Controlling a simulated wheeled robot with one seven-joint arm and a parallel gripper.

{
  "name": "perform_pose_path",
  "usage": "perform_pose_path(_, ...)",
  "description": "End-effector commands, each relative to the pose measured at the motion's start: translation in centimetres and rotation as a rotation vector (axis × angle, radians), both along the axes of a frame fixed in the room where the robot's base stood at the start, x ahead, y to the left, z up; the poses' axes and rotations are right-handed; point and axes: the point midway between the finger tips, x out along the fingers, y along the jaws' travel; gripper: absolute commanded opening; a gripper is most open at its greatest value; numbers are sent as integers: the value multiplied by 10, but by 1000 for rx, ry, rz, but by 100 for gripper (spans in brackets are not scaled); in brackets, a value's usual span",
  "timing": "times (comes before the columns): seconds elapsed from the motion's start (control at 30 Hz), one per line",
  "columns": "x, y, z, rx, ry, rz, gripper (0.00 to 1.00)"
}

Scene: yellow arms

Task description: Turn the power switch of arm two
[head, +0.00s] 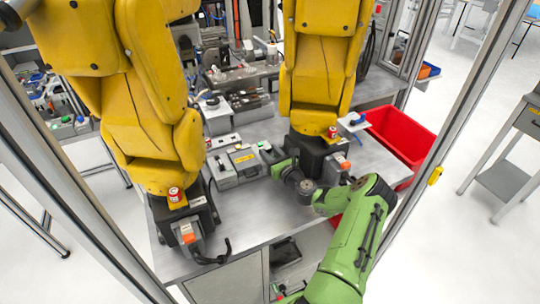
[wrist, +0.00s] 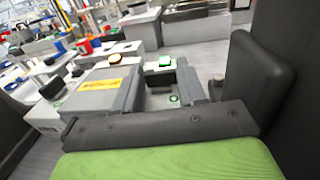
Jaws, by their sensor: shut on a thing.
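Two yellow arms stand on the bench, a left one (head: 150,95) and a right one (head: 322,70); I cannot read which is arm two. The right arm's dark base (head: 312,150) carries a red button (head: 332,131) on a yellow plate and an orange switch (head: 345,165). The left arm's base has a similar orange switch (head: 187,234). My gripper (head: 271,153) is at the left side of the right base, apart from its visible orange switch. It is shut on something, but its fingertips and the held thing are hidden.
A grey box (head: 238,166) with a yellow label stands just left of my gripper. A red bin (head: 400,135) is at the right. Frame posts flank the bench.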

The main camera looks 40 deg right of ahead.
Motion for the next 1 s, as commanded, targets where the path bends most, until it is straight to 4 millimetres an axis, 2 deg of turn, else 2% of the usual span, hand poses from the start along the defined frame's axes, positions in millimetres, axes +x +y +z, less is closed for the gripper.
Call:
perform_pose_path(0.2, 0, -4, -1, -4, -5, 135, 10)
perform_pose_path(0.57, 0, -4, 1, 0, -1, 156, 10)
perform_pose_path(0.6, 0, -4, 1, 0, -1, 156, 46)
perform_pose_path(0.63, -1, -4, 1, 0, -1, 156, 51)
perform_pose_path(1.0, 0, -2, 2, 4, -3, 129, 51)
